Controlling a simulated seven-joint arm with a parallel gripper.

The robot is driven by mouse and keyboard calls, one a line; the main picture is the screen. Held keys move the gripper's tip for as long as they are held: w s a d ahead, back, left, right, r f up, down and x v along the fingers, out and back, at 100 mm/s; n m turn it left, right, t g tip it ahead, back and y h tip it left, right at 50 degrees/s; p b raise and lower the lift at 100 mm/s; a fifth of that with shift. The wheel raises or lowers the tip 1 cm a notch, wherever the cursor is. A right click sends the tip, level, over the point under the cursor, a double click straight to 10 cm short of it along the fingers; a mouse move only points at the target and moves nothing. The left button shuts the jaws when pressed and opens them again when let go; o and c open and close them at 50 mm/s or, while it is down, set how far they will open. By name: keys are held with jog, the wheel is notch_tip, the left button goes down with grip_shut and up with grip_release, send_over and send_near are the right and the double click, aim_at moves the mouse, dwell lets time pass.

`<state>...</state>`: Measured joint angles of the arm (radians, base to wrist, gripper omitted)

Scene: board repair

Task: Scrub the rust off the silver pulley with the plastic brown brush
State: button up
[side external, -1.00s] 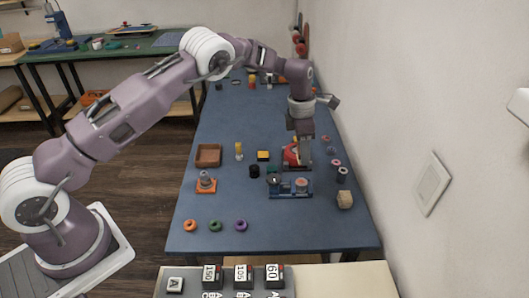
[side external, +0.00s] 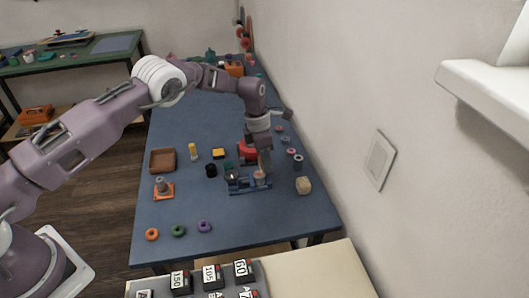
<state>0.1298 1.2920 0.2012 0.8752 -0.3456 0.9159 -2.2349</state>
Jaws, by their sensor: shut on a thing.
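My gripper (side external: 263,154) points down over the right end of a blue fixture (side external: 249,189). It is shut on a narrow tan-brown thing, apparently the brown brush (side external: 265,165), mostly hidden by the fingers. The brush's lower end is at or just above a small greyish, rust-topped round part (side external: 260,177) on the fixture, likely the silver pulley. I cannot tell whether they touch. A dark round part (side external: 232,178) sits on the fixture's left end. Another greyish round part (side external: 162,187) stands on an orange base (side external: 163,195) at the left.
A red object (side external: 248,149) stands close behind my gripper. A pale block (side external: 304,186) and small spools (side external: 297,163) lie to the right. A brown tray (side external: 163,161), yellow bottle (side external: 193,152) and several rings (side external: 178,230) lie left. The blue table's (side external: 270,225) front right is clear.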

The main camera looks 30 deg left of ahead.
aim_at(255, 177)
jog(key=shift+f, duration=0.65)
jog(key=shift+s+a+f, duration=0.15)
jog(key=shift+c, duration=0.5)
jog(key=shift+s+a+f, duration=0.1)
jog(key=shift+s+a, duration=0.2)
jog(key=shift+s, duration=0.6)
jog(key=shift+s+a, duration=0.25)
jog(key=shift+s, duration=0.6)
jog(key=w, duration=0.2)
jog(key=w+d, duration=0.1)
jog(key=shift+w+d, duration=0.2)
jog(key=shift+w, duration=0.2)
jog(key=shift+r, duration=4.1)
